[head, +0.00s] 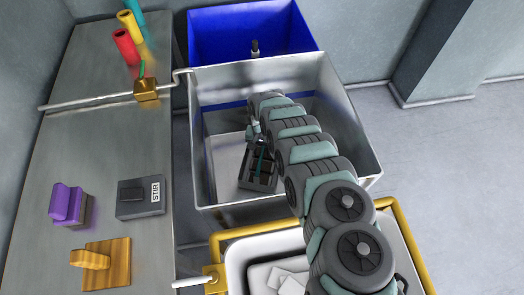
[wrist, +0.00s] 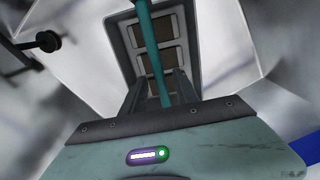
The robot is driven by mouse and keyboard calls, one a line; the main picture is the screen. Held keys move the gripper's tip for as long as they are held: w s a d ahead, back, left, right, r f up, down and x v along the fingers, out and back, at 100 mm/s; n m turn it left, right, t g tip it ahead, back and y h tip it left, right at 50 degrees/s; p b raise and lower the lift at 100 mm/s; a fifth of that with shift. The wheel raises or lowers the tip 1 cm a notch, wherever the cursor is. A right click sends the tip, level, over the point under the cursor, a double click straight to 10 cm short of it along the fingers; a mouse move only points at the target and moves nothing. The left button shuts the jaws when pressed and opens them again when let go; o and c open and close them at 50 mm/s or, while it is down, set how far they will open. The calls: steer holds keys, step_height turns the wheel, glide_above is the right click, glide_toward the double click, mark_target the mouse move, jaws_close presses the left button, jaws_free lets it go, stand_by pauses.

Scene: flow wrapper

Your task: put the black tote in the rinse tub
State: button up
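The black tote (head: 257,183) is inside the steel tub (head: 350,110), left of its middle. It has several compartments and a teal handle bar across it. The tote also shows in the wrist view (wrist: 186,32), with brown contents or floors in its compartments. My gripper (head: 259,147) reaches down into the tub over the tote. In the wrist view my gripper's two dark fingers (wrist: 159,80) stand on either side of the teal handle, with gaps that seem to show between them and the bar. Whether the tote rests fully on the tub floor is unclear.
A blue tub (head: 230,35) stands behind the steel one. A steel counter (head: 70,150) on the left holds a purple block (head: 68,203), a STIR box (head: 140,197), a wooden piece (head: 100,262) and a pipe (head: 100,98). A yellow-railed white bin (head: 237,262) stands in front.

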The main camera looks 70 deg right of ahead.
step_height(320, 180, up, 10)
steer(key=p, duration=0.2)
steer(key=shift+r+p, duration=0.15)
steer(key=shift+p, duration=0.25)
